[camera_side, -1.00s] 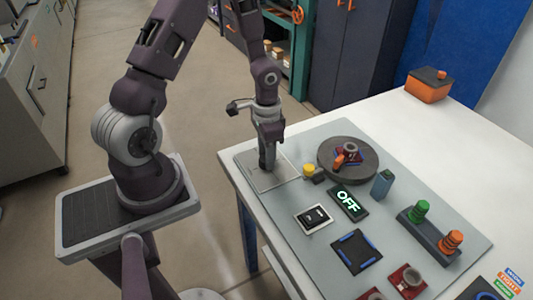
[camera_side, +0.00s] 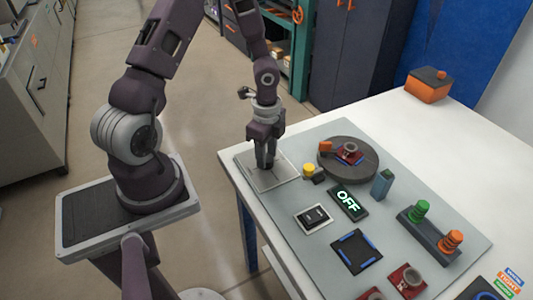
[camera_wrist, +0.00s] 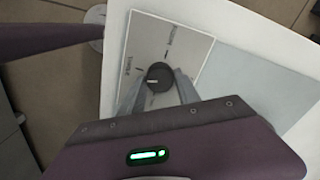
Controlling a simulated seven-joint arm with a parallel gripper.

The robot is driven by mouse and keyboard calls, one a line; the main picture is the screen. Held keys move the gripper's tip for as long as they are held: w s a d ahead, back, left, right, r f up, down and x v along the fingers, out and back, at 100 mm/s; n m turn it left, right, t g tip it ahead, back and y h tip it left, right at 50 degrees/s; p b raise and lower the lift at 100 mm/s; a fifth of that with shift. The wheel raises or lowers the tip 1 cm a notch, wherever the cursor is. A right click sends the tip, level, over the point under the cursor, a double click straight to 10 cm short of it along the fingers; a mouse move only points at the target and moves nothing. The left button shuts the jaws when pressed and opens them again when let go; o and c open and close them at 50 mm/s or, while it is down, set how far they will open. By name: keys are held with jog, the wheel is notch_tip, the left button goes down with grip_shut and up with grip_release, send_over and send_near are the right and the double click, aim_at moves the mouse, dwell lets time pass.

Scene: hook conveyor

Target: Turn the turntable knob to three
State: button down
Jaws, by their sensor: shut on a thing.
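The black round knob (camera_wrist: 159,74) sits on a pale square dial plate (camera_wrist: 148,42) with small printed marks and words, not all readable. My gripper (camera_wrist: 159,88) has its two fingers on either side of the knob, shut on it. In the side view my gripper (camera_side: 265,164) points straight down onto the same plate (camera_side: 280,179) and hides the knob.
A yellow button (camera_side: 309,170) is between plate and turntable. A blue-grey block (camera_side: 382,183), green and orange coils (camera_side: 420,210) on a dark holder and red pieces stand further right. An orange box (camera_side: 428,84) is at the back.

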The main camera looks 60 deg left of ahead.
jog(key=shift+m, duration=1.2)
jog(key=c, duration=0.9)
grip_release()
notch_tip(320, 180, up, 7)
jog(key=shift+r, duration=0.1)
